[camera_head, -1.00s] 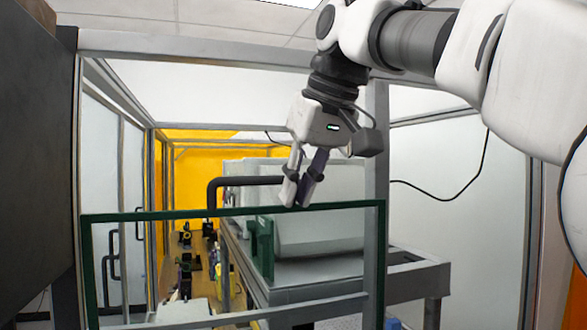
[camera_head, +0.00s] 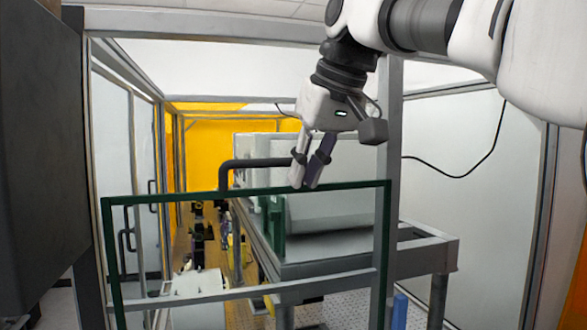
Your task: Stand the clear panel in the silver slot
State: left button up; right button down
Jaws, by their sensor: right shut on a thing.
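The clear panel (camera_head: 215,194) is a large see-through sheet with dark green edges, upright in the camera_head view; its lower edge is out of the picture. My right gripper (camera_head: 305,186) points down and is shut on the panel's top edge, right of its middle. The panel hangs in front of the grey framework and the bench behind it. I cannot make out the silver slot in this view. My left gripper is not in view.
A grey machine table (camera_head: 440,248) with a boxy white housing stands behind the panel. A black pipe (camera_head: 226,170) runs beside it. A grey upright post (camera_head: 388,125) is close to the panel's right edge. A dark cabinet (camera_head: 45,160) fills the left side.

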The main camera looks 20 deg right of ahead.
jog(key=shift+w, duration=0.2)
dwell(0.5)
jog(key=shift+w+a+f+p, duration=0.1)
jog(key=shift+w+f+p, duration=0.1)
jog(key=shift+p, duration=0.1)
jog(key=shift+w+r, duration=0.1)
dwell(0.3)
jog(key=shift+w+p, duration=0.2)
jog(key=shift+p, duration=0.1)
jog(key=shift+w+p, duration=0.3)
jog(key=shift+w, duration=0.2)
jog(key=shift+w+a+f, duration=0.1)
jog(key=shift+f, duration=0.15)
